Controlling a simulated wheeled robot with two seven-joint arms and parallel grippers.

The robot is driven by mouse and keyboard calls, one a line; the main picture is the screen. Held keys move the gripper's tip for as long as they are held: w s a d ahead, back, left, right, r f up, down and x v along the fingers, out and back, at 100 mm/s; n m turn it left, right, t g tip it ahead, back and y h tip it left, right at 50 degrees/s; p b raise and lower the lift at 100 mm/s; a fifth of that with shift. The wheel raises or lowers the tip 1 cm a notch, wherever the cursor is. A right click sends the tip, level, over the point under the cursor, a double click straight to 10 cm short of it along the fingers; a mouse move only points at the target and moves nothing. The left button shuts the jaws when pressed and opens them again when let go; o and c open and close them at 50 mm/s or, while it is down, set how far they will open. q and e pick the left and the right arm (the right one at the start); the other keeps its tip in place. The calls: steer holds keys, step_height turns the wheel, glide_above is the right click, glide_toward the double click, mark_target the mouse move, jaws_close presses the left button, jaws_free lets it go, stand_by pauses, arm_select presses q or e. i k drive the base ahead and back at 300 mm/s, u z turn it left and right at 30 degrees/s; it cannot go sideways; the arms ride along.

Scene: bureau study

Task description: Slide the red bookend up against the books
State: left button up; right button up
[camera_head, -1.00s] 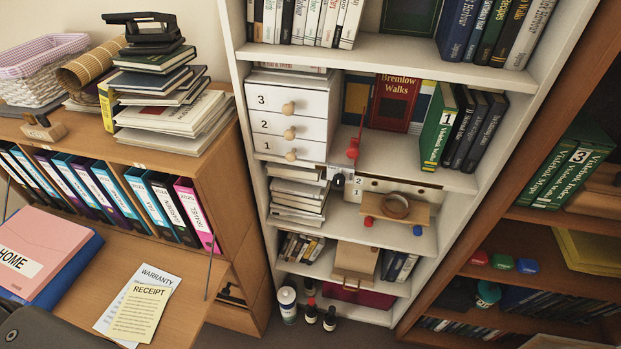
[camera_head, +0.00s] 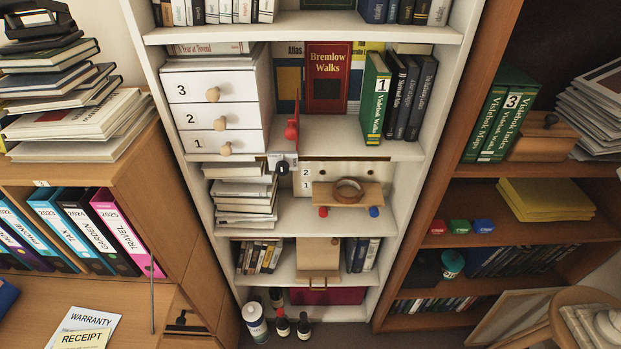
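The red bookend (camera_head: 292,131) stands on the middle shelf of the white bookcase, just right of the white drawer unit. Its thin upright plate is seen nearly edge-on, with a rounded red knob on the front. A row of upright books stands further right on the same shelf: a green book (camera_head: 375,98) numbered 1, then several dark books (camera_head: 409,98). A gap of bare shelf lies between the bookend and the green book. A red book, Bremlow Walks (camera_head: 328,77), faces out at the back of that gap. Neither of my grippers is in view.
The white drawer unit (camera_head: 213,117) fills the shelf's left part. Below are a wooden piece with a ring (camera_head: 349,189) and stacked books (camera_head: 243,190). A brown bookcase (camera_head: 478,185) stands right, a wooden cabinet (camera_head: 165,200) left. Bottles (camera_head: 303,326) stand on the floor.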

mark_target(291, 133)
steer(key=z, duration=0.7)
steer(key=k, duration=1.25)
steer(key=z, duration=0.55)
steer(key=i, duration=0.55)
